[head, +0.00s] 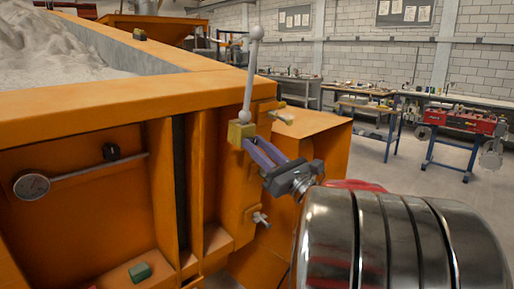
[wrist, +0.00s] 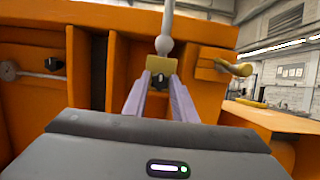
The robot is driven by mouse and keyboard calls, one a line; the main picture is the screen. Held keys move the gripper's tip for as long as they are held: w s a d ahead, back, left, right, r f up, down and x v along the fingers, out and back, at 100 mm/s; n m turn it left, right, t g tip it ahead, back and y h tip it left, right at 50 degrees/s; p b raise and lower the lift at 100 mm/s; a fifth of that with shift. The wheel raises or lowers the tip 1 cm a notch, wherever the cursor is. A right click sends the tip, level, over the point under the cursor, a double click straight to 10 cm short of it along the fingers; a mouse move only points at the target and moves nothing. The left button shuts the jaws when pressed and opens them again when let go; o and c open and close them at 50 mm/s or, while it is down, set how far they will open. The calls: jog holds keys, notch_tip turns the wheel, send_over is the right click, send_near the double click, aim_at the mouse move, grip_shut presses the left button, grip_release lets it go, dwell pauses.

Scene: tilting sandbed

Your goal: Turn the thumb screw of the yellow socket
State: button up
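The yellow socket (head: 240,133) is a small block on the orange sandbed frame, with a grey ball-ended lever (head: 250,75) standing upright from it. In the wrist view the socket (wrist: 161,63) is ahead, at the fingertips. A small dark part, seemingly its thumb screw (wrist: 160,79), shows just below the block's front, between the fingertips. My gripper (head: 254,146) has two purple fingers reaching to the socket. In the wrist view the fingers (wrist: 160,84) are apart, with orange showing between them. Whether a fingertip touches the screw, I cannot tell.
A brass handle (head: 283,117) sticks out right of the socket, close to the fingers. A grey wing screw (head: 261,219) is lower on the frame. Sand (head: 40,45) fills the bed. Workbenches (head: 450,115) stand far behind.

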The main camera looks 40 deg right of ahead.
jog(key=c, duration=0.6)
jog(key=shift+o, duration=0.2)
jog(key=shift+n+y, duration=0.4)
jog(key=shift+n, duration=1.1)
jog(key=o, duration=1)
jog(key=shift+c, duration=0.2)
jog(key=v, duration=1.4)
